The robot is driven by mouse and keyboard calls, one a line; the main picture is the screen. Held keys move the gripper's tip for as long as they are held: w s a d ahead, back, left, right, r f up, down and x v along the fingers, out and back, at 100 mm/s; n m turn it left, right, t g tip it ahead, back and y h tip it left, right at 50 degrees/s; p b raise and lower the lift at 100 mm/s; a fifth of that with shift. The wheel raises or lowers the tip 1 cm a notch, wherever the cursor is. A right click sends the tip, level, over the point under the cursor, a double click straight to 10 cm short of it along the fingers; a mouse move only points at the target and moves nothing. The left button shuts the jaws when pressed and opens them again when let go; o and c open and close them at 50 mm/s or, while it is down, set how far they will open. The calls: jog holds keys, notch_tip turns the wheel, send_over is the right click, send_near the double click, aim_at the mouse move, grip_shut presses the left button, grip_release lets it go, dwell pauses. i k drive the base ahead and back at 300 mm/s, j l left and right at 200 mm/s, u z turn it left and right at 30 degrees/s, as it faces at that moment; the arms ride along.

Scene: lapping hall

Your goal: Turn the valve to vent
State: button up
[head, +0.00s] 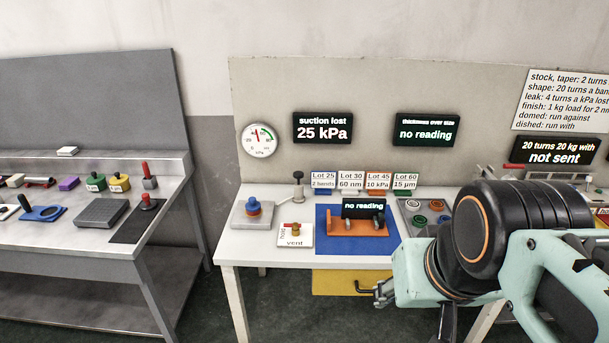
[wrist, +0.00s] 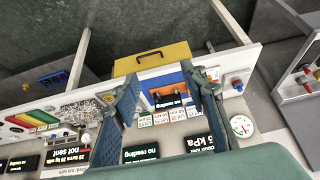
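The valve (head: 295,232) is a small brass body with a red handle on a white plate, on the white bench left of the blue mat. The plate reads "hold" along its left side and "vent" along its front. The red handle appears to lie toward the "hold" side. In the wrist view the valve (wrist: 212,74) is small, right of the blue mat, and its handle cannot be read. My gripper (wrist: 158,86) is open and empty, with its fingers wide apart. In the head view a dark finger of my gripper (head: 378,291) shows near the bench front, right of the valve and apart from it.
A grey block with a blue and red knob (head: 253,207) stands left of the valve. A dark upright knob (head: 298,186) stands behind it. An orange fixture (head: 357,228) sits on the blue mat (head: 330,250). The suction display (head: 323,128) reads 25 kPa, "suction lost".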

aim_at(295, 226)
jog(key=i+j, duration=0.6)
jog(key=i+l+u, duration=0.2)
jog(key=i+j+z, duration=0.2)
jog(key=i+j, duration=0.15)
jog(key=j, duration=0.25)
